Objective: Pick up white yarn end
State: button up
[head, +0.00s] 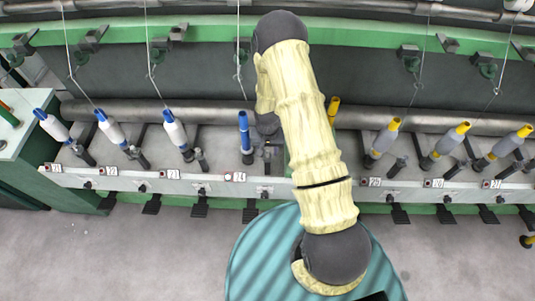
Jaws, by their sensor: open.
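In the head view a white yarn (239,50) hangs from the top edge, left of my arm, and its lower part shows near the green guide rail and dark panel. Its very end is too thin to make out. Below it stands a bare blue bobbin (245,132) with no white yarn wound on it.
Several blue-topped bobbins with white yarn (176,133) stand at the left. Grey bobbins with yellow tops (386,138) stand at the right, and a yellow top (333,108) shows beside my arm. A green rail (200,32) and metal roller (440,120) run across. Other yarns hang nearby.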

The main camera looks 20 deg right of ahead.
aim_at(267, 152)
jog(key=shift+c, duration=0.4)
jog(key=c, duration=0.7)
notch_tip(267, 152, up, 10)
jog(key=b, duration=0.1)
jog(key=shift+b, duration=0.4)
dwell(0.4)
